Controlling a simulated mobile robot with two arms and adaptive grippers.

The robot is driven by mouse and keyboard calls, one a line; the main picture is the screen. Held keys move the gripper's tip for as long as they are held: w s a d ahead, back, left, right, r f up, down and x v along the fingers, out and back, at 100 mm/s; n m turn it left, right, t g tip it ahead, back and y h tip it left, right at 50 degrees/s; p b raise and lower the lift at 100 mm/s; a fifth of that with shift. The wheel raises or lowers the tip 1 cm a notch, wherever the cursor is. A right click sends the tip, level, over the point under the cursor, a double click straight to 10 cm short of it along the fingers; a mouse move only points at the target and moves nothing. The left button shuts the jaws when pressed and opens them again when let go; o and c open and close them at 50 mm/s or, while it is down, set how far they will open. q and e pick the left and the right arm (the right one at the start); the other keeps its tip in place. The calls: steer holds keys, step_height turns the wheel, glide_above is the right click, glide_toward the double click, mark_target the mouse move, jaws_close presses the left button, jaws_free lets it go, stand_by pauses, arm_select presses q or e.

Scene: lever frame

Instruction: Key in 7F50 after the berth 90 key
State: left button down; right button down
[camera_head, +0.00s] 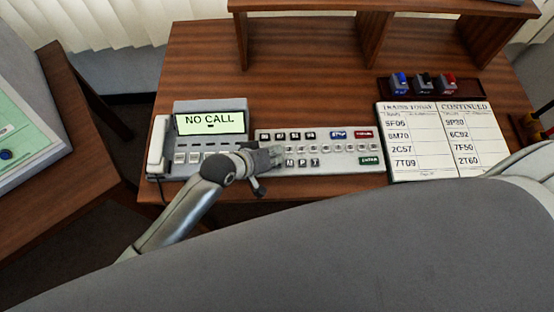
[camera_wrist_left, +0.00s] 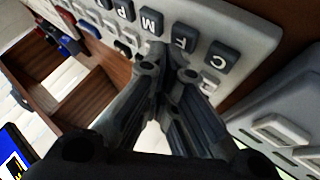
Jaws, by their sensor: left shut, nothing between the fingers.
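The keyboard (camera_head: 333,152) lies on the wooden desk, a pale panel with rows of small keys, a blue key, a red key and a green ENTER key (camera_head: 370,160). My left gripper (camera_head: 277,152) is shut and empty over the keyboard's left end and hides some keys there. In the left wrist view its fingertips (camera_wrist_left: 168,70) are together close to the F key (camera_wrist_left: 184,44), with the M key (camera_wrist_left: 151,22) and C key (camera_wrist_left: 218,59) beside it. I cannot tell if they touch a key. The open book (camera_head: 442,140) lists 7F50 in its right column. My right gripper is not in view.
A phone unit (camera_head: 210,122) with a NO CALL screen and handset stands left of the keyboard. A tray with blue, black and red items (camera_head: 424,82) sits behind the book. A raised shelf (camera_head: 375,35) runs along the back. The desk behind the keyboard is clear.

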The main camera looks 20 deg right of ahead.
arm_select(q)
steer(key=shift+r, duration=0.35)
steer(key=b, duration=0.2)
glide_toward(311, 146)
steer(key=shift+w+d+f, duration=0.4)
steer(key=shift+w+d, duration=0.15)
steer(key=shift+d, duration=0.55)
steer(key=shift+w+d+f, duration=0.35)
steer(key=shift+w+d, duration=0.2)
steer(key=shift+d, duration=0.5)
steer(key=shift+w+d+f, duration=0.4)
steer(key=shift+w+d, duration=0.1)
steer(key=shift+d, duration=0.6)
steer(key=shift+f, duration=0.4)
